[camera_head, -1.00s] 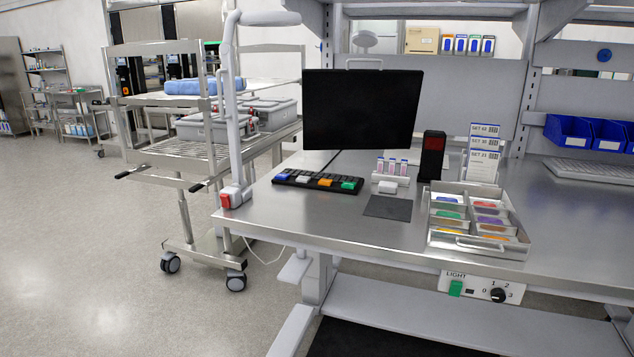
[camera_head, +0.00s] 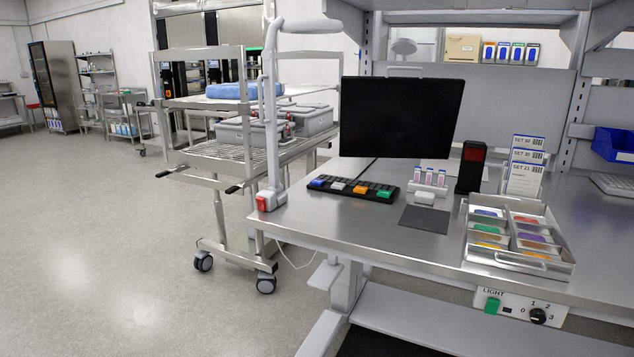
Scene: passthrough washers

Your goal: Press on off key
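A light control panel (camera_head: 520,309) hangs under the front edge of the steel workbench, at the lower right. It carries a green key (camera_head: 492,305), a small black element and a black rotary knob (camera_head: 537,316) with numbers around it. A red switch (camera_head: 264,204) sits at the base of the white lamp arm, at the bench's left corner. A black keypad (camera_head: 353,189) with blue, white, orange and green keys lies on the bench in front of the dark monitor (camera_head: 401,118). No key is labelled on/off legibly. Neither gripper shows in the head view.
A steel tray (camera_head: 517,268) with coloured packets stands near the bench's front edge. A black mat (camera_head: 424,219), a small vial rack (camera_head: 430,178) and a black device with a red window (camera_head: 471,167) stand nearby. A wheeled steel cart (camera_head: 240,165) is behind left. The floor at left is clear.

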